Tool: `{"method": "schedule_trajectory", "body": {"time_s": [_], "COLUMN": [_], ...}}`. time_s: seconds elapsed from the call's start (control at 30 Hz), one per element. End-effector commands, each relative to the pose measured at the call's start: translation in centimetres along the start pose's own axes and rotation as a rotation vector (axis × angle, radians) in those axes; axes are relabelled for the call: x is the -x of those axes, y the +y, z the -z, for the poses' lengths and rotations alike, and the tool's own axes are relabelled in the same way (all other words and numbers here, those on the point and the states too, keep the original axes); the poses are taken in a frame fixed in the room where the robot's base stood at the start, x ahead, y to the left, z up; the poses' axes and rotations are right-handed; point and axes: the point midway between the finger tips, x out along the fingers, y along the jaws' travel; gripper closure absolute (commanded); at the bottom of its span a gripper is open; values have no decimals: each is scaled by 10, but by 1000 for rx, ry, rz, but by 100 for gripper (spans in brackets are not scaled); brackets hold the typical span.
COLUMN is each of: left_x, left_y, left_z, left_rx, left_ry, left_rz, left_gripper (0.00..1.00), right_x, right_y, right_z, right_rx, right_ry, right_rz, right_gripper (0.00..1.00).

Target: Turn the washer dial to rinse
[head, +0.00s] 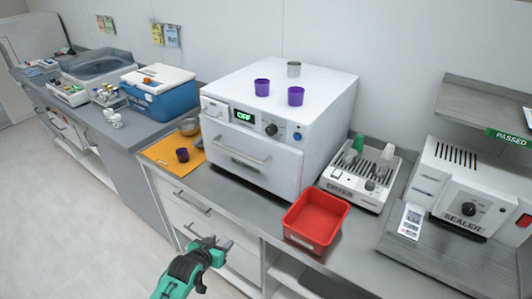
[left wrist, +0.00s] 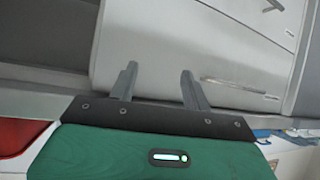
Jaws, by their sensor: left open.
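The white washer (head: 262,160) stands on the steel counter in the middle of the head view. Its green display (head: 244,115) appears to read OFF. A dark round dial (head: 271,129) sits right of the display, and a blue button (head: 297,136) is further right. I cannot read a rinse mark or the dial's setting. My left gripper (head: 218,243) is open and empty, low in front of the counter's drawers and well below the dial. In the left wrist view its two fingers (left wrist: 158,72) are spread before pale cabinet fronts. My right gripper is not in view.
Purple cups (head: 296,96) and a grey cup (head: 293,69) stand on the washer. A red bin (head: 316,220) is at its front right, beside the dryer rack (head: 358,180). The sealer (head: 463,190) is far right. An orange mat (head: 165,152) with a purple cup lies left.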

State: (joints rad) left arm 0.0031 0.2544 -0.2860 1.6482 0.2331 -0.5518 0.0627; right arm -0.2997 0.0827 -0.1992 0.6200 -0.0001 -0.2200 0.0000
Motion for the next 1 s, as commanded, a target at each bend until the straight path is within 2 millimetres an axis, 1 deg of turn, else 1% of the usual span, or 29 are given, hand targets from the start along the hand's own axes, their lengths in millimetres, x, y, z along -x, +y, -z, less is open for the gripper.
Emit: {"method": "schedule_trajectory", "body": {"time_s": [0.03,0.07,0.1,0.17,0.2,0.27,0.3,0.4,0.5,0.57,0.63,0.77,1.0], "left_x": [12,20,31,50,64,86,102,133,148,151,149,135,97], "left_y": [7,12,18,28,36,48,56,71,79,82,83,87,98], "left_z": [50,75,105,148,175,214,238,284,304,310,314,323,346], "left_rx": [-12,-18,-26,-40,-49,-66,-77,-99,-109,-111,-111,-111,-111], "left_ry": [72,108,155,223,268,336,382,477,523,534,539,539,537], "left_rz": [-23,-37,-57,-86,-106,-138,-162,-209,-235,-243,-245,-244,-242], "left_gripper": [51,51,51,51,51,51,51,51,51,51,51,51,51], "right_x": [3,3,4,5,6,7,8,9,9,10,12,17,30], "right_y": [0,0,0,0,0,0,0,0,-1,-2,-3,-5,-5], "right_z": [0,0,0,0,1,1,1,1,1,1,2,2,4], "right_rx": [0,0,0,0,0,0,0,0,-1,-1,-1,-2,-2], "right_ry": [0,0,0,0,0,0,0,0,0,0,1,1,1], "right_rz": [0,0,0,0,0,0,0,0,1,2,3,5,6], "right_gripper": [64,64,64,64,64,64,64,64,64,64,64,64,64]}}
